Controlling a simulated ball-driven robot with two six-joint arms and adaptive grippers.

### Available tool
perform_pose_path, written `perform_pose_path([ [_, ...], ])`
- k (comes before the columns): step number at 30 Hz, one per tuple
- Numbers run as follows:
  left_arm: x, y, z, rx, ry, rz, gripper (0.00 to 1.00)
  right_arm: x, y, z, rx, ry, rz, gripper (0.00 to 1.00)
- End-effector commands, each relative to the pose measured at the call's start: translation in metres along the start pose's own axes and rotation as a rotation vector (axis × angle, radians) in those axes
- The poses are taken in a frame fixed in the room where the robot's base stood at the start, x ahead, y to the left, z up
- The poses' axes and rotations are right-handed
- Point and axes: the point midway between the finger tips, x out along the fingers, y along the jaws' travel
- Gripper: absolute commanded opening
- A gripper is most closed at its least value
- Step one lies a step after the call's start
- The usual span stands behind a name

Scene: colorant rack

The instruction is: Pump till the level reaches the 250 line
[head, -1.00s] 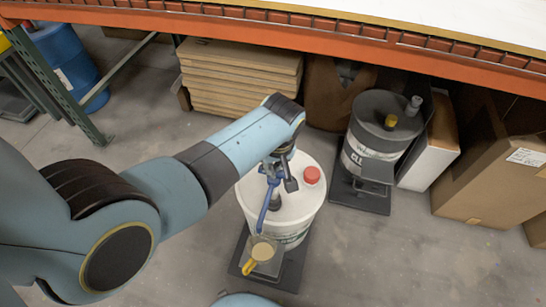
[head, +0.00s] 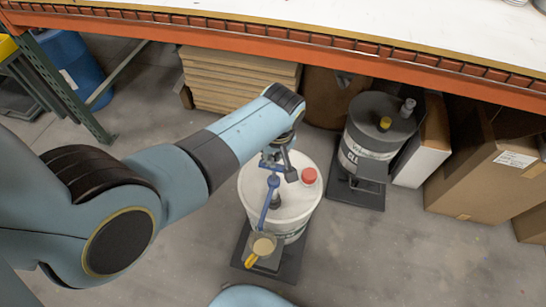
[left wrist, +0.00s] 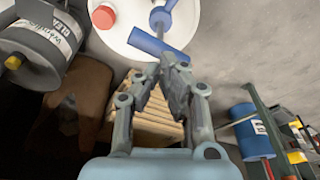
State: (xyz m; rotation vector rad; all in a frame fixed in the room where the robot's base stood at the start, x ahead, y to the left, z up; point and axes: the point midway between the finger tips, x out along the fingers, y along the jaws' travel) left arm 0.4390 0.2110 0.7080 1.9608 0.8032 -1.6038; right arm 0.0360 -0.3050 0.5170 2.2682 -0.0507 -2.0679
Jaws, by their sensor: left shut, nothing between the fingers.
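A white drum (head: 300,207) with a red cap (head: 309,175) stands on a dark base. A blue hand pump (head: 268,198) rises from its lid, with a spout towards the front. A small cup with a yellow handle (head: 262,246) sits under the spout and holds something tan. Its level lines are too small to read. My left gripper (head: 280,165) is shut and empty above the drum, beside the pump's top. In the left wrist view its fingertips (left wrist: 172,57) are close to the blue pump handle (left wrist: 152,43); whether they touch, I cannot tell. My right gripper is not in view.
A dark drum (head: 376,130) with a yellow cap stands to the right, near cardboard boxes (head: 488,165). Stacked boards (head: 240,82) lie behind. The orange shelf beam (head: 300,47) crosses overhead. The floor in front right is clear.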

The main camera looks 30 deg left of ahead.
Motion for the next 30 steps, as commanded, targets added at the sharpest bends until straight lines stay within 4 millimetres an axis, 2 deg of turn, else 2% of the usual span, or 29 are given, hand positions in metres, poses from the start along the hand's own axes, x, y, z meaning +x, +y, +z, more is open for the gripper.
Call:
perform_pose_path([
  [8,0.007,0.000,0.001,0.000,0.000,0.000,0.00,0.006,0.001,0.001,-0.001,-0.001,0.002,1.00],
  [30,0.059,0.000,0.012,0.000,0.000,0.000,0.00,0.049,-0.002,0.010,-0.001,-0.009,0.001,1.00],
])
